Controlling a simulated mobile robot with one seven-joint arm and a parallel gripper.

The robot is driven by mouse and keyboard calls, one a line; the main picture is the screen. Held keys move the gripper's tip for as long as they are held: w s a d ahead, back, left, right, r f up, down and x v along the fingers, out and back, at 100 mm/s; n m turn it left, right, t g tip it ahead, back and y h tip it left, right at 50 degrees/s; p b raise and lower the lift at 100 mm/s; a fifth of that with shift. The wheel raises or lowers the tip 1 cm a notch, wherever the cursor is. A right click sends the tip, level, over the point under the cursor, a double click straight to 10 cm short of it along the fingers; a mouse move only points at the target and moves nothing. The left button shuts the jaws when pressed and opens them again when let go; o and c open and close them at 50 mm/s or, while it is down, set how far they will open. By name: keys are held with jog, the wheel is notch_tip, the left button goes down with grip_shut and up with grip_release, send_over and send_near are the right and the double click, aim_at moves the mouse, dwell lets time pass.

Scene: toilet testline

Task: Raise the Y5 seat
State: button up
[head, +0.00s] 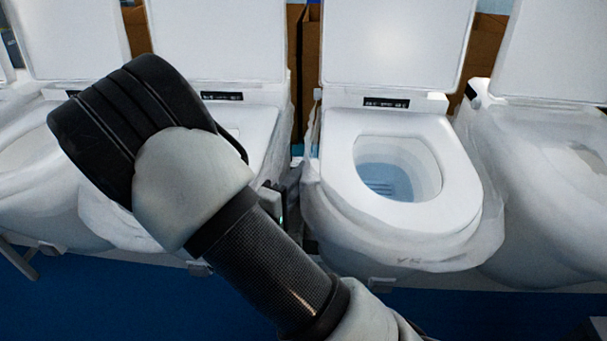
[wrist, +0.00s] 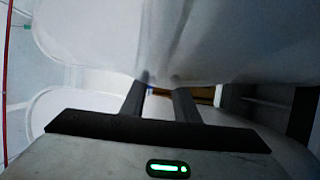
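A white toilet stands right of centre in the head view, with its lid (head: 395,45) up and its seat ring (head: 345,165) down on the bowl. Marks on its front are too blurred to read surely as Y5. My gripper (wrist: 160,80) shows in the wrist view as two dark fingers with a gap between them. Their tips are at the lower edge of a large white surface (wrist: 200,40); I cannot tell whether they touch it. In the head view, part of the gripper body with a green light shows at this toilet's left side; the fingers cannot be made out.
A second toilet (head: 240,120) is partly hidden behind my arm. Other toilets stand at the far left (head: 30,155) and right (head: 545,170), lids up, wrapped in plastic. The gap between neighbouring toilets is narrow. Blue floor (head: 120,300) lies in front.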

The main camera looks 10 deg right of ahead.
jog(key=shift+x, duration=0.9)
grip_shut()
